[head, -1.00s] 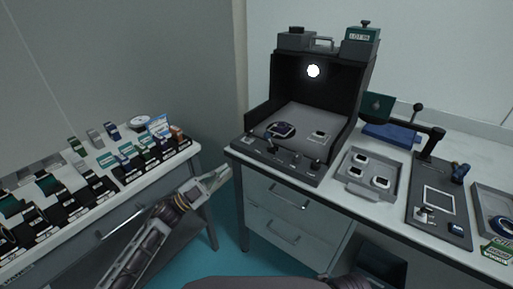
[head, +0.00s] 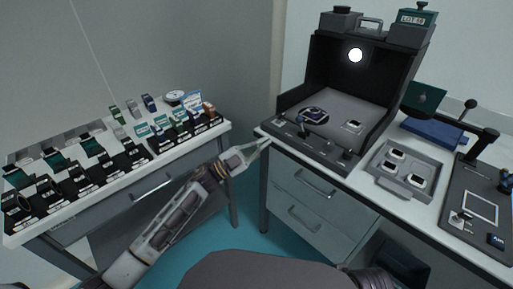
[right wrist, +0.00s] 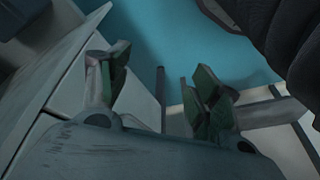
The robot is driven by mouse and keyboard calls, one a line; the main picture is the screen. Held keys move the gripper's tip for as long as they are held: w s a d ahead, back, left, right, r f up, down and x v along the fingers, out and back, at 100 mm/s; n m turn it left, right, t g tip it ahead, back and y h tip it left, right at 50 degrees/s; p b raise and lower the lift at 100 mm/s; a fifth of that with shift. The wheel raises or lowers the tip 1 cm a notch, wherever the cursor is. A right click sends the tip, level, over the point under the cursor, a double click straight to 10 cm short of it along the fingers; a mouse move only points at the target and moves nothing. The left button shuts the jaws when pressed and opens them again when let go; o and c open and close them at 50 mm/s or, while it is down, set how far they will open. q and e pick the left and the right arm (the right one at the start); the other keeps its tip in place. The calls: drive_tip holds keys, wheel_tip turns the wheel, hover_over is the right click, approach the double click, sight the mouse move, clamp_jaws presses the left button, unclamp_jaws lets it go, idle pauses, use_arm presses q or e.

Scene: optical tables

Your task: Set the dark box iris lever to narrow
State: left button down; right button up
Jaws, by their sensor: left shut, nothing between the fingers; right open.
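The dark box (head: 308,91) stands on the right-hand table in the head view, open at the front, with a bright round light at its back. Its front panel (head: 312,148) carries small levers and knobs, among them a blue-tipped lever (head: 302,127) at the left and a dark knob (head: 347,154) at the right. I cannot tell which is the iris lever. My left gripper (head: 262,147) is shut and empty, its tips close to the panel's left front corner; contact cannot be told. My right gripper (right wrist: 160,85) is open and empty in the right wrist view, above the floor beside drawers.
Inside the box lie a dark oval item (head: 316,115) and a small white piece (head: 353,125). A grey tray (head: 383,187) with white pieces sits to the right. Teal floor (head: 255,232) lies between the tables.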

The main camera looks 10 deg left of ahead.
sight(301, 124)
use_arm(q)
drive_tip(key=b+x, duration=0.1)
drive_tip(key=x, duration=0.6)
drive_tip(key=shift+x, duration=1.3)
use_arm(e)
drive_tip(key=shift+a+f, duration=0.4)
drive_tip(key=shift+f, duration=0.3)
use_arm(q)
drive_tip(key=shift+a, duration=0.1)
use_arm(e)
drive_tip(key=shift+w+r, duration=0.15)
drive_tip(key=shift+r, duration=0.1)
use_arm(q)
drive_tip(key=shift+r+m, duration=0.1)
drive_tip(key=shift+m, duration=0.2)
use_arm(e)
drive_tip(key=shift+d+r, duration=0.85)
drive_tip(key=shift+d, duration=0.1)
